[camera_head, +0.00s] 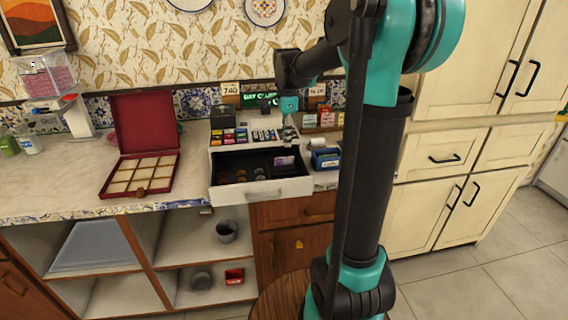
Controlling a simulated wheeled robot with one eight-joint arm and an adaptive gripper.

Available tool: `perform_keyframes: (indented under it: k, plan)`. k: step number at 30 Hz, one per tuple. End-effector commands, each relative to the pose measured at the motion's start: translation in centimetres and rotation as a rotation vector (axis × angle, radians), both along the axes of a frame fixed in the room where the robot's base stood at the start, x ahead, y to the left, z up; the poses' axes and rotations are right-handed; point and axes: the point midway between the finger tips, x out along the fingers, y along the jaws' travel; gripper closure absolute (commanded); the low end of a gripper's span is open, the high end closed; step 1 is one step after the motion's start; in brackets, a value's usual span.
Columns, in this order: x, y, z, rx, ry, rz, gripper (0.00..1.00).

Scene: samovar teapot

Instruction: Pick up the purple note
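A small purple note (284,160) lies in the right part of the open cash register drawer (262,190). The drawer has a dark inside and a white front. My gripper (290,138) points down just above the drawer's back right area, close behind and above the note. It looks apart from the note, but the gap is hard to judge. The fingers are too small to tell whether they are open or shut. The white cash register (217,143) stands behind the drawer, partly hidden by my gripper.
An open red box (147,112) with compartments stands left of the drawer. A blue box (325,158) stands close to the drawer's right side. Small packets (326,117) and signs stand behind.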

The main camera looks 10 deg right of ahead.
Motion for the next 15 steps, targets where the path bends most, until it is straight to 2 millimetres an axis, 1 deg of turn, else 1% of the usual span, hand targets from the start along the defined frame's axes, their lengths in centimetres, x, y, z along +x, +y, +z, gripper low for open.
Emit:
perform_keyframes:
  k: [1, 3, 11, 15]
  plan:
    - [0.0, 0.0, -0.8, 0.000, 0.000, 0.000, 0.87]
    - [0.1, 0.0, -1.6, 0.000, 0.000, 0.000, 0.87]
    - [-0.1, 0.2, -3.3, 0.000, 0.000, 0.001, 0.87]
    - [-0.3, 0.6, -5.4, 0.000, 0.000, 0.000, 0.87]
